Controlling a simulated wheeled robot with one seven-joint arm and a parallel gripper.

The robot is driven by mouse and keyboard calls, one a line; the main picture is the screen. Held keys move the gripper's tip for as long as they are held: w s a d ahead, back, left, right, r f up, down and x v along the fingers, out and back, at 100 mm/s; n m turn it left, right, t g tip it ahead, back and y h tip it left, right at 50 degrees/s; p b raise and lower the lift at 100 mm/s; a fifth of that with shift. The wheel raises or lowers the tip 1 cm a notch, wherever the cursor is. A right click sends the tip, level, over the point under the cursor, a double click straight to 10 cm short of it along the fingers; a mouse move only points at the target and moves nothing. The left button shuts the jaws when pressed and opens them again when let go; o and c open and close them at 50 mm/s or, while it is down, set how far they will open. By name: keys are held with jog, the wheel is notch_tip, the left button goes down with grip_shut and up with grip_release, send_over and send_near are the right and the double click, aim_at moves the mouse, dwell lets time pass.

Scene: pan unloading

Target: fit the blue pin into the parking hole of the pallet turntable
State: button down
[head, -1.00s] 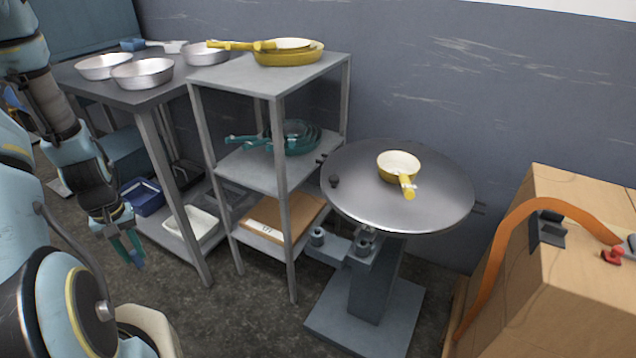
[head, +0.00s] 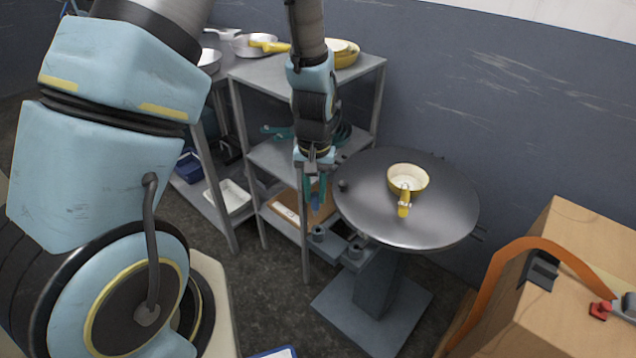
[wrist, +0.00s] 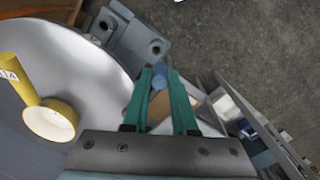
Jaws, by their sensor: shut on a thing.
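My gripper (head: 316,188) hangs fingers-down in front of the middle rack, left of the turntable. Its teal fingers (wrist: 168,82) are shut on the blue pin (head: 316,203), which also shows between the fingertips in the wrist view (wrist: 159,70). The pallet turntable (head: 440,215) is a round grey metal disc on a pedestal. A grey bracket on its left side carries two round sockets, one (head: 318,233) just below the pin and one (head: 355,251) nearer the pedestal. The pin appears above and apart from the sockets. I cannot tell which socket is the parking hole.
A yellow pan (head: 408,178) with a tagged handle sits on the disc; a black knob (head: 343,186) stands at its left edge. A grey rack (head: 262,75) with pans stands close behind my gripper. A wooden crate (head: 560,290) with an orange strap is at right.

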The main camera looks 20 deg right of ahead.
aim_at(318, 205)
jog(key=shift+s+d+r, duration=0.1)
jog(key=shift+s+d, duration=0.2)
jog(key=shift+f+b, duration=1.75)
jog(key=shift+f, duration=0.3)
jog(key=shift+a+f+b, duration=0.1)
jog(key=shift+f+b, duration=1.05)
jog(key=shift+f, duration=0.7)
dwell(0.7)
jog(key=c, duration=0.6)
grip_release()
jog(key=shift+r, duration=0.1)
notch_tip(318, 205, up, 11)
jog(key=shift+f+b, duration=0.2)
jog(key=shift+b, duration=0.2)
